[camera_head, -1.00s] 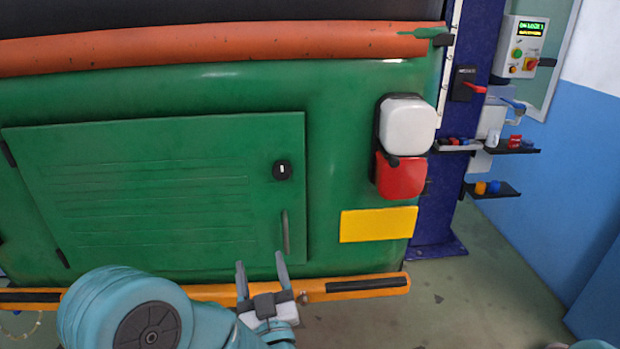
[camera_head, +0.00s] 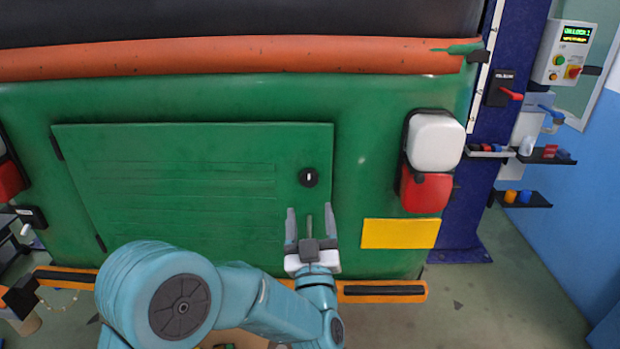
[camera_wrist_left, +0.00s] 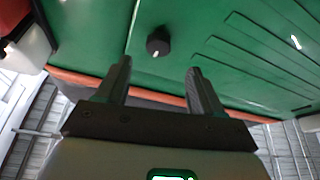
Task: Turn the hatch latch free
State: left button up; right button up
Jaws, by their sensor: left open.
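The green hatch (camera_head: 190,190) is shut flat in the back of the green vehicle. Its round black latch (camera_head: 308,177) sits near the hatch's right edge, with a small pale mark on its face. My left gripper (camera_head: 311,212) is open and empty, just below the latch and apart from it. In the left wrist view the latch (camera_wrist_left: 158,42) lies beyond and between the two open fingertips (camera_wrist_left: 160,72). My right gripper is not in view.
A white and red tail lamp (camera_head: 435,142) and a yellow plate (camera_head: 400,233) are right of the hatch. An orange bumper (camera_head: 380,291) runs below. A blue post (camera_head: 512,120) with a control box (camera_head: 566,52) stands at the right.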

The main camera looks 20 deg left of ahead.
aim_at(309, 182)
pick_arm(q)
jog(key=p+x, duration=0.2)
jog(key=x, duration=0.4)
jog(key=shift+w+d+r, duration=0.1)
jog(key=shift+w+r, duration=0.05)
jog(key=shift+r, duration=0.05)
jog(key=shift+w+a, duration=0.25)
jog(key=shift+w, duration=0.2)
jog(key=shift+d, duration=0.1)
jog(key=shift+c, duration=0.3)
jog(key=c, duration=1)
